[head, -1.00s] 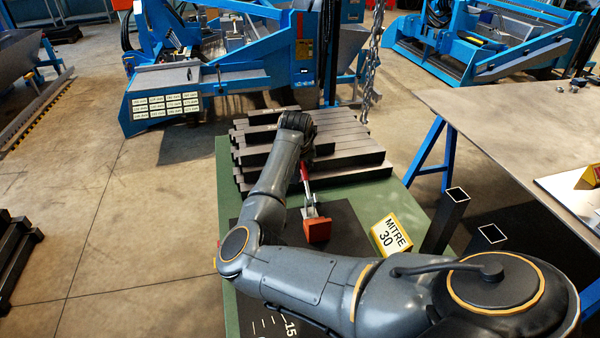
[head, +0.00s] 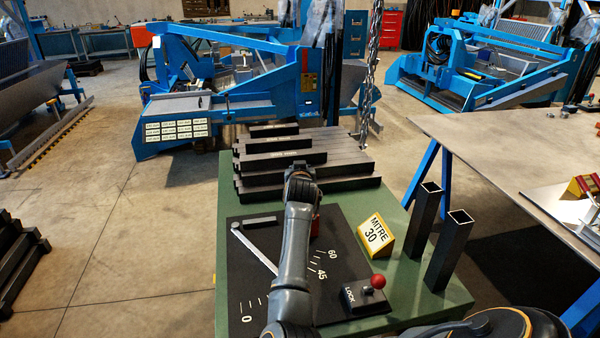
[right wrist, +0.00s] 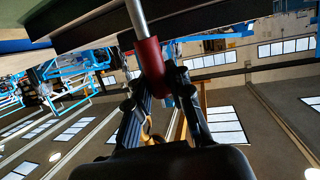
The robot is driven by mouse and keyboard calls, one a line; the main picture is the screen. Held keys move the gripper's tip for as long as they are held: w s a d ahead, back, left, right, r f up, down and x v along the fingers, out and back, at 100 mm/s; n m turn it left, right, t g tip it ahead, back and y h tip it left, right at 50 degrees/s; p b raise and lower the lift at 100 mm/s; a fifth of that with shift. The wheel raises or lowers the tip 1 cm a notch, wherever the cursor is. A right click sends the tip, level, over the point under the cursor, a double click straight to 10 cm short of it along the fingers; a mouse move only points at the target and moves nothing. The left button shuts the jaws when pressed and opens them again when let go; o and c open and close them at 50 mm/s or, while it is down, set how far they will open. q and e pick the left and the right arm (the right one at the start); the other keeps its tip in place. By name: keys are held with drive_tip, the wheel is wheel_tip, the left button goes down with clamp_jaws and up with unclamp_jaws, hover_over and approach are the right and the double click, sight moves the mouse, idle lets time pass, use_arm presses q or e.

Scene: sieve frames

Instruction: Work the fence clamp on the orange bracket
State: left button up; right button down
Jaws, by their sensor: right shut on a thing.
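In the right wrist view my right gripper (right wrist: 163,90) is shut on the red grip (right wrist: 150,58) of the clamp's lever, and its bright metal rod (right wrist: 137,16) runs up out of the picture. In the head view my right arm reaches over the dark plate, its wrist (head: 300,180) near the stacked bars, and hides the gripper's fingers and most of the clamp. A sliver of the orange bracket (head: 316,225) shows just right of the arm. I cannot tell whether the clamp is open or closed. My left gripper is not in view.
A yellow MITRE 30 sign (head: 377,236) and two upright square tubes (head: 425,220) stand right of the bracket. A red-knobbed LOCK lever (head: 377,283) is nearer. Dark bars (head: 290,160) lie stacked behind. A silver arm (head: 255,248) lies on the plate's left.

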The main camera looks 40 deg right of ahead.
drive_tip(key=shift+s+a+r+t, duration=0.1)
drive_tip(key=shift+s+a+t, duration=0.1)
drive_tip(key=shift+t, duration=0.2)
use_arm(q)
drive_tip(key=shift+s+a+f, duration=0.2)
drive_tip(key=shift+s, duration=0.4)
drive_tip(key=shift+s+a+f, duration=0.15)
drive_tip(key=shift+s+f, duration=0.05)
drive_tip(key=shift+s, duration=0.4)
use_arm(e)
drive_tip(key=c, duration=1.3)
unclamp_jaws()
drive_tip(key=shift+s, duration=0.1)
drive_tip(key=shift+o, duration=0.5)
drive_tip(key=shift+a, duration=0.1)
wheel_tip(320, 180, up, 10)
drive_tip(key=shift+r, duration=0.1)
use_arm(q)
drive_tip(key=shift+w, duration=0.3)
